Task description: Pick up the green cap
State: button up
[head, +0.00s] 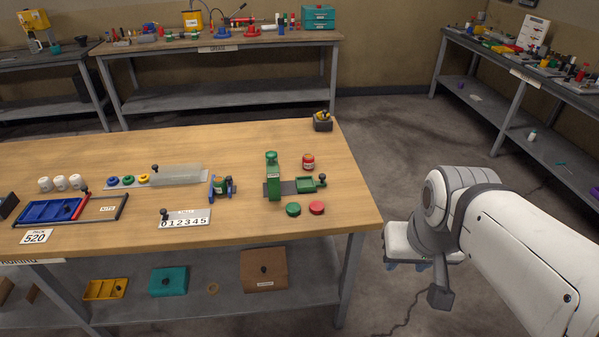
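The green cap (293,209) lies flat on the wooden table near its right front edge. A red cap (317,208) lies close to its right. Behind them stands a green device (272,178) on a dark base plate, with a lower green part at its right end. My gripper (406,266) hangs off the table's right side, over the floor, well to the right of the green cap and apart from it. Its fingertips barely show beneath the white housing, so its opening is unclear.
A small red jar (308,162) stands behind the caps. A number plate (186,219) and a blue clamp-like item (222,188) are to the left. A black box with a yellow top (322,121) sits at the back right corner. The table's right edge is mostly clear.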

aim_at(293, 208)
jog(key=i, duration=0.95)
jog(key=z, duration=0.05)
